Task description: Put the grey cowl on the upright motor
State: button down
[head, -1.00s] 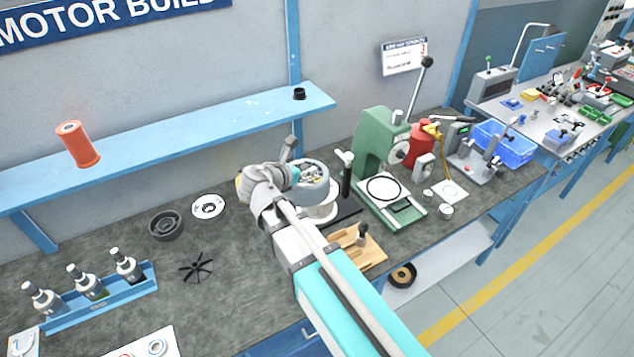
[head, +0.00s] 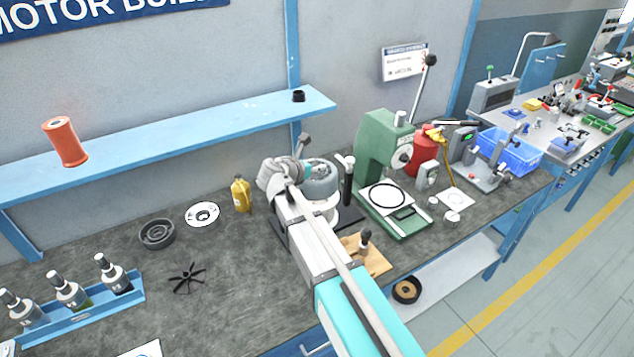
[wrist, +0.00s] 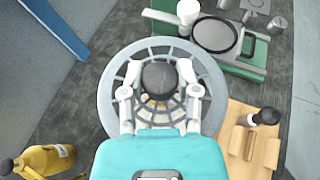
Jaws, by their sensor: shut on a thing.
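The grey cowl (head: 322,183) is in my gripper (head: 306,172), over a white round body (head: 325,213) that appears to be the upright motor. In the wrist view the cowl (wrist: 205,110) shows from above as a round grille with a black knob (wrist: 160,77) at its middle. The two fingers of my gripper (wrist: 160,82) stand on either side of this knob, shut on it. The cowl looks roughly level. It hides the motor's top, and I cannot tell whether it is fully seated or just above the motor.
A yellow bottle (head: 241,195) stands left of my gripper. A green press (head: 385,165) and a black post (head: 347,182) stand close on the right. A wooden block (head: 372,257) lies in front. A black fan (head: 187,277) and dark ring (head: 157,233) lie left.

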aim_at(316, 174)
jog(key=shift+w+d+f, duration=0.1)
jog(key=shift+w+f, duration=0.35)
jog(key=shift+f, duration=0.1)
jog(key=shift+b, duration=0.3)
jog(key=shift+w+f+b, duration=0.45)
jog(key=shift+f+b, duration=1.55)
jog(key=shift+f, duration=0.15)
jog(key=shift+c, duration=1.7)
grip_release()
jog(key=shift+r, duration=0.25)
jog(key=p+v, duration=0.4)
jog(key=v, duration=0.8)
jog(key=shift+p, duration=0.35)
